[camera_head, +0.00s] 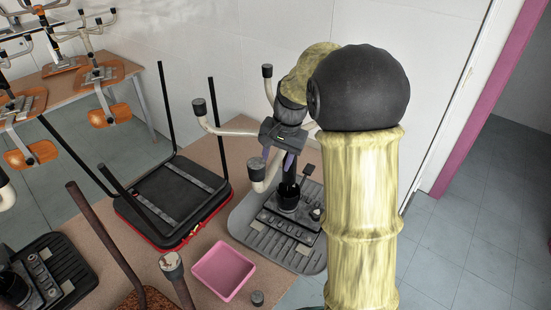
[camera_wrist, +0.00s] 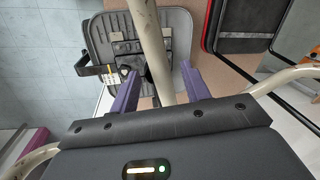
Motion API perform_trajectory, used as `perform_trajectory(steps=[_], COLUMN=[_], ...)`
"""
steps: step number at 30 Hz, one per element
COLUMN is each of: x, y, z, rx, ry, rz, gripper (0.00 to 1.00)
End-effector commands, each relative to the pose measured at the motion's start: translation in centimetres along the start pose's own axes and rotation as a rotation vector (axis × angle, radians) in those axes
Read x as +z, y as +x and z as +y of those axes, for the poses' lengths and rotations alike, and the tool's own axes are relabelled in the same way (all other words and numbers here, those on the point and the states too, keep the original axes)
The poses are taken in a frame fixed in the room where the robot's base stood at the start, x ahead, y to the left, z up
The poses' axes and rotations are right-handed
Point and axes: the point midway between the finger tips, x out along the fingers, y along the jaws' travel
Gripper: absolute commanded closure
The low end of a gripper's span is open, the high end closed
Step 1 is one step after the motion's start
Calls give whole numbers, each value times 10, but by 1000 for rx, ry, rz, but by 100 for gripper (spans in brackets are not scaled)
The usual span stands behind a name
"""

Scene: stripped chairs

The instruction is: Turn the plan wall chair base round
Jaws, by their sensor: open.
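The chair base stands near the white wall, upside down, with its dark seat plate (camera_head: 283,232) on a brown table and a black column rising from it. Cream legs with dark end caps spread from the top, one (camera_head: 222,130) to the left. My gripper (camera_head: 290,160) is at the top of the column and hides part of the hub. In the wrist view, its purple fingers (camera_wrist: 160,88) are open on either side of a cream leg (camera_wrist: 152,45). I cannot tell whether they touch it. The grey seat plate (camera_wrist: 113,28) shows beyond.
An upturned black seat with red trim and upright legs (camera_head: 172,197) stands close on the left. A pink tray (camera_head: 223,271) and a small dark cap (camera_head: 257,298) lie in front. Another chair base (camera_head: 60,270) is at lower left. Open floor (camera_head: 465,240) lies to the right.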

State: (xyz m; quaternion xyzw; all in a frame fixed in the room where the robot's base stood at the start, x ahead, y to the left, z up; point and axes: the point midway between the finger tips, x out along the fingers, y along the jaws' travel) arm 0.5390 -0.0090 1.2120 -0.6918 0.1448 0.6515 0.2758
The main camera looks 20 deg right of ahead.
Motion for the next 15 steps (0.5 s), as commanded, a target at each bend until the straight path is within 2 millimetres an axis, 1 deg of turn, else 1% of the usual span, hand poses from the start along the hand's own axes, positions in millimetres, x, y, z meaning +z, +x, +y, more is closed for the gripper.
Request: perform_trajectory(steps=[1,4,11,12,14,15], x=[1,1,2,2,2,2], y=[4,10,11,11,11,11], z=[-1,-2,-2,-2,-2,-2], rx=[1,0,-1,-1,-1,-1], ry=[-1,-4,-6,-5,-5,-5], rz=[-2,0,0,0,0,0], gripper=[53,53,53,55,67,75])
